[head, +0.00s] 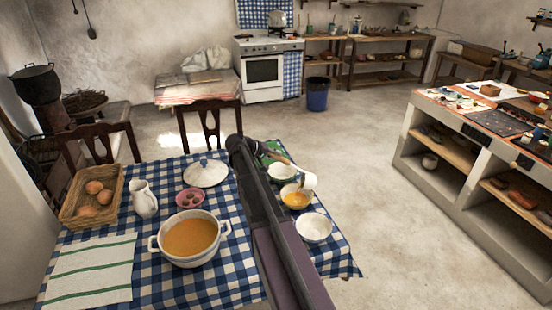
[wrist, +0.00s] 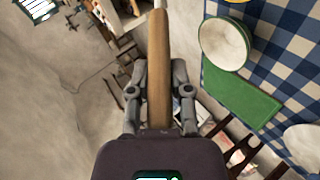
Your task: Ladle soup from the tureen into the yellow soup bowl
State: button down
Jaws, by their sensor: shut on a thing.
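The white tureen (head: 223,230) stands on the checked table in the head view, with orange soup in it. The yellow soup bowl (head: 287,205) is to its right; its inside looks orange, like soup. My gripper (wrist: 160,70) is shut on the ladle's wooden handle (wrist: 158,40) in the wrist view. In the head view, the handle (head: 279,159) slants down right to the ladle's white cup (head: 309,180), which overlaps the far right rim of the yellow bowl. I cannot tell the ladle's height above it or whether the cup holds soup.
White bowls stand before (head: 314,229) and behind (head: 281,172) the yellow one, close to it. A green mat (wrist: 242,95), white lid (head: 206,174), pink dish (head: 182,200), jug (head: 145,200), egg basket (head: 66,210) and striped towel (head: 92,270) share the table.

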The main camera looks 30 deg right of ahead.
jog(key=w+a+f+n+g+h+b, duration=0.1)
jog(key=w+a+f+h+b, duration=0.1)
jog(key=b, duration=0.7)
jog(key=shift+a+f+h+b, duration=0.4)
jog(key=shift+a+f+h, duration=0.3)
jog(key=shift+a+f, duration=0.6)
jog(key=shift+w+d+f, duration=0.15)
jog(key=shift+f, duration=0.15)
dwell(1.2)
